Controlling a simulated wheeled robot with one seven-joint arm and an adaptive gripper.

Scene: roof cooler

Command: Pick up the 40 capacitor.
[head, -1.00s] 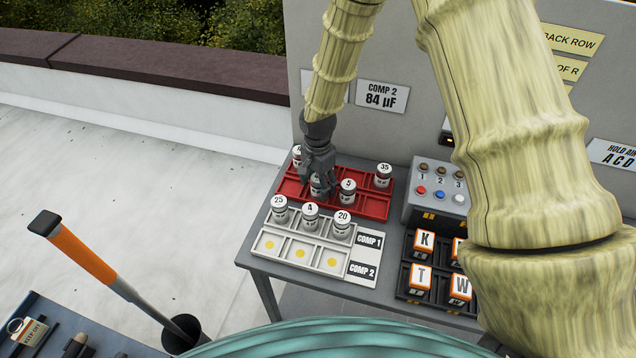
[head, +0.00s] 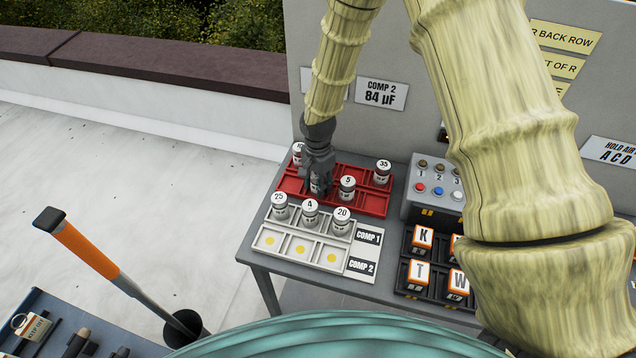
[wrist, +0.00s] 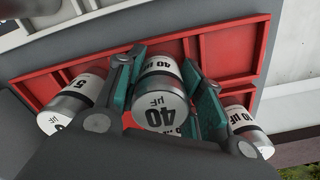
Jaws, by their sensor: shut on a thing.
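The 40 capacitor (wrist: 160,92) is a silver can with a white top and label reading 40 µF. In the wrist view it sits between the two teal-padded fingers of my gripper (wrist: 163,90), which is shut on it. In the head view my gripper (head: 318,180) is over the red tray (head: 372,206), and the capacitor is mostly hidden by the fingers. It still appears to be at the tray; I cannot tell whether it is lifted. Another can marked 40 µF (wrist: 243,125) lies at the right of the wrist view, beside the fingers.
The 5 capacitor (head: 347,188) stands close to the right of my gripper, and the 35 capacitor (head: 383,171) at the tray's back right. The white tray (head: 300,262) in front holds capacitors 25, 4 and 20. A button box (head: 432,190) and lettered blocks stand to the right.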

